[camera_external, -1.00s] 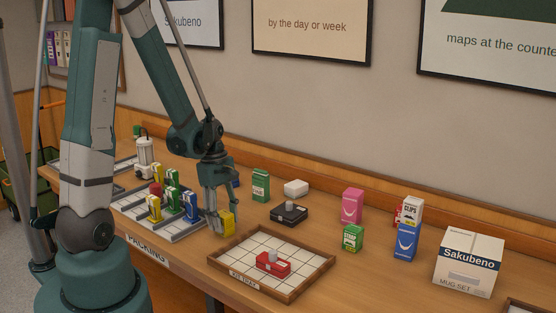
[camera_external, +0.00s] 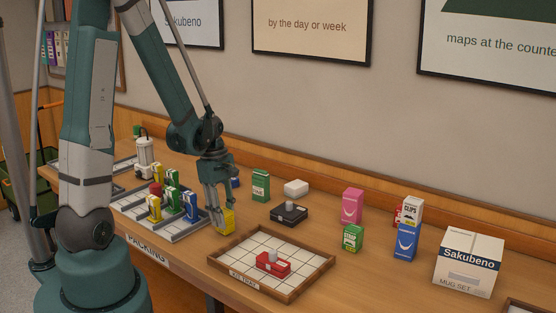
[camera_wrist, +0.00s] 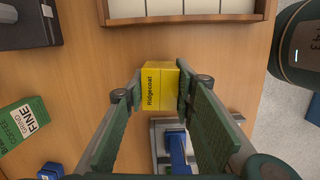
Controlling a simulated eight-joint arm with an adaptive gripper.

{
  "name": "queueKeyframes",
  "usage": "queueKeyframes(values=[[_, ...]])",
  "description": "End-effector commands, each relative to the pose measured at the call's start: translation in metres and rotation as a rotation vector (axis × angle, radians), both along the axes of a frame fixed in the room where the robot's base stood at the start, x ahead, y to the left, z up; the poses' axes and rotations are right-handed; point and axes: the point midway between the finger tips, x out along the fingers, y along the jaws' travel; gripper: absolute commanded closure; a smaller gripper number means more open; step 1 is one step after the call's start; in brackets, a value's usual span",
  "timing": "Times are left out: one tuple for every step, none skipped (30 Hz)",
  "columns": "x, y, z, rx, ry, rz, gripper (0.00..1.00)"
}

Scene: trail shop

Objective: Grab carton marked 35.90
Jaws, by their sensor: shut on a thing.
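A yellow carton (camera_external: 228,220) is at the front of the table, left of the kit tray. In the wrist view the yellow carton (camera_wrist: 158,92) shows the word "Ridgecoat". My gripper (camera_external: 219,222) is shut on it, with one finger on each side. In the wrist view my gripper (camera_wrist: 161,86) has its fingertips against the carton's sides. I cannot tell whether the carton's bottom touches the table. No 35.90 mark can be read on any carton.
The kit tray (camera_external: 318,277), holding a red block (camera_external: 273,264), lies right of the carton. A white-gridded rack (camera_external: 190,235) with yellow, green and blue items stands left. A green carton (camera_external: 260,186) and a black box (camera_external: 289,215) are behind. Several more cartons stand farther right.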

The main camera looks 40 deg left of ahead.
Motion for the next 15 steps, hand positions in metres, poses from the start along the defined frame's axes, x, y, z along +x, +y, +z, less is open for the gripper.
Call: queueKeyframes(values=[[0.0,0.0,0.005,0.0,0.0,0.0,0.87],[0.0,0.0,0.008,0.0,0.0,0.0,0.87],[-0.001,0.0,0.012,0.0,0.0,0.0,0.87],[-0.001,0.0,0.015,0.0,0.0,0.0,0.87],[-0.001,0.0,0.018,0.0,0.0,0.0,0.87],[0.0,0.0,0.022,0.0,0.0,0.0,0.87],[0.0,0.0,0.026,0.0,0.0,0.0,0.87],[-0.001,0.0,0.03,0.0,0.0,0.0,0.87],[-0.001,0.0,0.035,0.0,0.0,0.0,0.87],[-0.001,0.0,0.038,0.0,0.0,0.0,0.87],[0.0,0.0,0.042,0.0,0.0,0.0,0.87],[-0.001,0.0,0.047,0.0,0.0,0.0,0.87],[-0.001,0.0,0.051,0.0,0.0,0.0,0.87],[-0.001,0.0,0.055,0.0,0.0,0.0,0.87],[0.0,0.0,0.06,0.0,0.0,0.0,0.87]])
